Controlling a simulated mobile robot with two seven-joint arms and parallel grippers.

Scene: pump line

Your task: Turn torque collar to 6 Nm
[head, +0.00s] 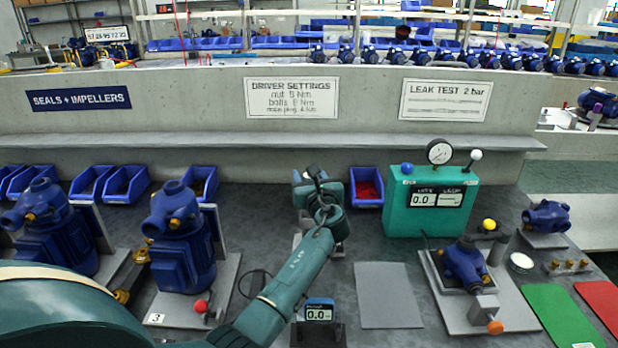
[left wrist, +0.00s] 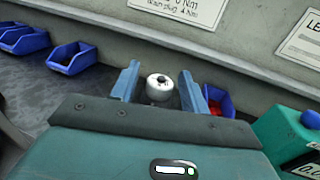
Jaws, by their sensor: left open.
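A pale silver round collar (left wrist: 159,88) with a dark centre stands between the two blue-grey fingers of my left gripper (left wrist: 158,82) in the left wrist view. The fingers are open, with a gap on each side of it. In the head view my left gripper (head: 318,182) is at the back middle of the bench, and its own arm and hand largely hide what stands there. I cannot read any setting on the collar. A small display (head: 319,312) reading 0.0 stands in front of my arm. My right gripper is not in view.
A wall sign (head: 291,98) lists driver settings. A blue bin with red parts (head: 367,187) is just right of my gripper. The green leak tester (head: 431,205) stands further right. Blue pumps (head: 180,240) stand left. A grey mat (head: 388,295) lies bare.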

